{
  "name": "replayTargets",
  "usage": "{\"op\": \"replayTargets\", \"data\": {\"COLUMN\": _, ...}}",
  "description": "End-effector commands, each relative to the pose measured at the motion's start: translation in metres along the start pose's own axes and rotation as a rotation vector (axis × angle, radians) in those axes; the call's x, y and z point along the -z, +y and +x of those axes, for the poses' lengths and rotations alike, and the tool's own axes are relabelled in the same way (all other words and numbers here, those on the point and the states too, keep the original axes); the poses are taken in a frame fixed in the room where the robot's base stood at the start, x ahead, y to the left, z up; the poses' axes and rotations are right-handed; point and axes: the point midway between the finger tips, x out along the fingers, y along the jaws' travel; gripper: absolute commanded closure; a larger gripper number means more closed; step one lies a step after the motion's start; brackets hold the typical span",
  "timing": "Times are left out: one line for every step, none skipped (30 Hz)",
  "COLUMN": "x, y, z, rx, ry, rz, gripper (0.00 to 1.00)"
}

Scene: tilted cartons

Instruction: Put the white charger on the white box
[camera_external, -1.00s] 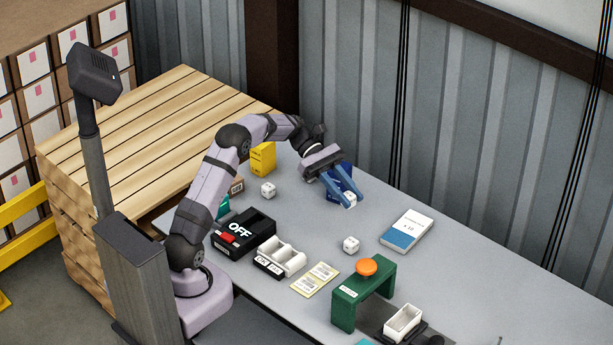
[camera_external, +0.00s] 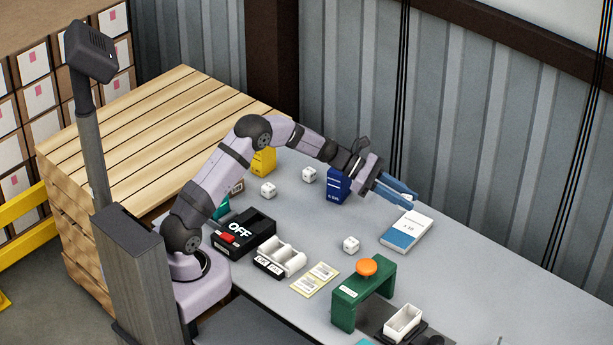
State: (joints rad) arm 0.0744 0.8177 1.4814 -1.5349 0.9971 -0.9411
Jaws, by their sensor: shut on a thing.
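My gripper (camera_external: 411,201) has blue fingers and is shut on the white charger (camera_external: 407,197), a small white block mostly hidden between the fingertips. My gripper holds it in the air, just above and behind the far end of the white box in the picture. The white box (camera_external: 412,222) lies flat on the table at the right, with a blue band at its near end. Its top is clear of objects. I cannot tell the exact height of the charger over it.
A dark blue box (camera_external: 338,186) stands upright under my wrist. A corrugated wall rises behind the table.

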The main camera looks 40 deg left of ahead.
Motion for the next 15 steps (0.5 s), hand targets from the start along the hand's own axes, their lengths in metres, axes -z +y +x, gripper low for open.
{"op": "replayTargets", "data": {"x": 0.003, "y": 0.005, "z": 0.000, "rx": -0.017, "ry": -0.001, "rz": -0.007, "gripper": 0.96}}
{"op": "replayTargets", "data": {"x": 0.004, "y": 0.007, "z": 0.000, "rx": -0.024, "ry": -0.001, "rz": -0.010, "gripper": 0.96}}
{"op": "replayTargets", "data": {"x": 0.005, "y": 0.009, "z": 0.000, "rx": -0.031, "ry": -0.001, "rz": -0.012, "gripper": 0.96}}
{"op": "replayTargets", "data": {"x": 0.006, "y": 0.011, "z": 0.000, "rx": -0.034, "ry": -0.001, "rz": -0.014, "gripper": 0.96}}
{"op": "replayTargets", "data": {"x": 0.006, "y": 0.011, "z": 0.000, "rx": -0.037, "ry": -0.001, "rz": -0.014, "gripper": 0.96}}
{"op": "replayTargets", "data": {"x": 0.007, "y": 0.012, "z": 0.000, "rx": -0.038, "ry": -0.001, "rz": -0.015, "gripper": 0.96}}
{"op": "replayTargets", "data": {"x": 0.008, "y": 0.012, "z": 0.000, "rx": -0.038, "ry": -0.001, "rz": -0.015, "gripper": 0.96}}
{"op": "replayTargets", "data": {"x": 0.009, "y": 0.012, "z": 0.000, "rx": -0.037, "ry": -0.001, "rz": -0.016, "gripper": 0.96}}
{"op": "replayTargets", "data": {"x": 0.011, "y": 0.012, "z": 0.002, "rx": -0.036, "ry": -0.001, "rz": -0.017, "gripper": 0.96}}
{"op": "replayTargets", "data": {"x": 0.014, "y": 0.012, "z": 0.003, "rx": -0.036, "ry": -0.001, "rz": -0.017, "gripper": 0.96}}
{"op": "replayTargets", "data": {"x": 0.017, "y": 0.011, "z": 0.004, "rx": -0.035, "ry": 0.000, "rz": -0.017, "gripper": 0.96}}
{"op": "replayTargets", "data": {"x": 0.022, "y": 0.011, "z": 0.006, "rx": -0.034, "ry": 0.000, "rz": -0.018, "gripper": 0.96}}
{"op": "replayTargets", "data": {"x": 0.027, "y": 0.011, "z": 0.008, "rx": -0.034, "ry": 0.001, "rz": -0.018, "gripper": 0.96}}
{"op": "replayTargets", "data": {"x": 0.031, "y": 0.011, "z": 0.009, "rx": -0.034, "ry": 0.000, "rz": -0.018, "gripper": 0.96}}
{"op": "replayTargets", "data": {"x": 0.037, "y": 0.011, "z": 0.012, "rx": -0.034, "ry": 0.000, "rz": -0.019, "gripper": 0.96}}
